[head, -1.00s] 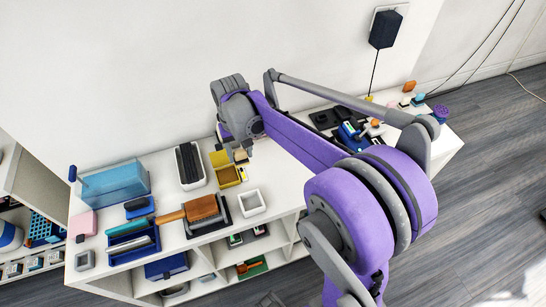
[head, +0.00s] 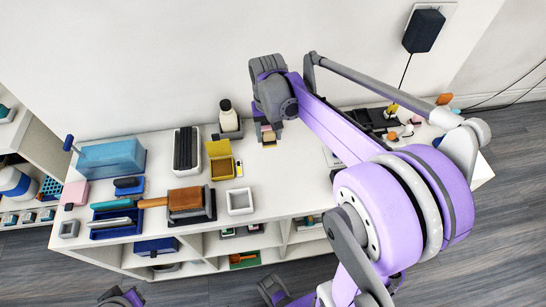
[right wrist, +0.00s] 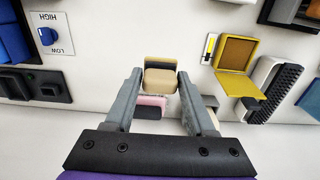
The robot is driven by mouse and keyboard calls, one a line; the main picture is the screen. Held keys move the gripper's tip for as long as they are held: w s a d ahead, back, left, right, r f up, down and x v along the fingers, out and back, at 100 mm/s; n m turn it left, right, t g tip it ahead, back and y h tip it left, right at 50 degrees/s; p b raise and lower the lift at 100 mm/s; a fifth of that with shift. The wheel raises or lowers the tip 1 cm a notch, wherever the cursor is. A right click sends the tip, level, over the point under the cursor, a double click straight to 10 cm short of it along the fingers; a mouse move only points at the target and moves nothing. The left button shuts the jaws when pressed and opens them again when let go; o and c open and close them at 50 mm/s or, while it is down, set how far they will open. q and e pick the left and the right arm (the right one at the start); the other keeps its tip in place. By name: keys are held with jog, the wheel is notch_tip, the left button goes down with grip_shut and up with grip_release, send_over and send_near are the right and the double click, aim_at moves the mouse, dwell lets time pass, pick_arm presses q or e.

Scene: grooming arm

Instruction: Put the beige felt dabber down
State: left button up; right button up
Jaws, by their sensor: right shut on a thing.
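The beige felt dabber (right wrist: 160,78) sits between the fingertips of my right gripper (right wrist: 160,74) in the right wrist view. The fingers are shut on it from both sides. In the head view my right gripper (head: 268,132) is at the back of the white tabletop, right of the open yellow box (head: 222,168). I cannot tell whether the dabber touches the tabletop. A pink and dark block (right wrist: 151,106) shows beyond the dabber, partly hidden by the gripper. My left gripper is not clearly in view.
A cream bottle (head: 228,116) stands behind the yellow box. A dial panel (right wrist: 51,33) is at the wrist view's upper left. Bare tabletop (head: 283,188) lies in front of the gripper.

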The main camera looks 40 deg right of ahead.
notch_tip(320, 180, down, 10)
jog(key=shift+r+b, duration=0.1)
jog(key=shift+b, duration=0.35)
jog(key=shift+f, duration=0.2)
jog(key=o, duration=1.3)
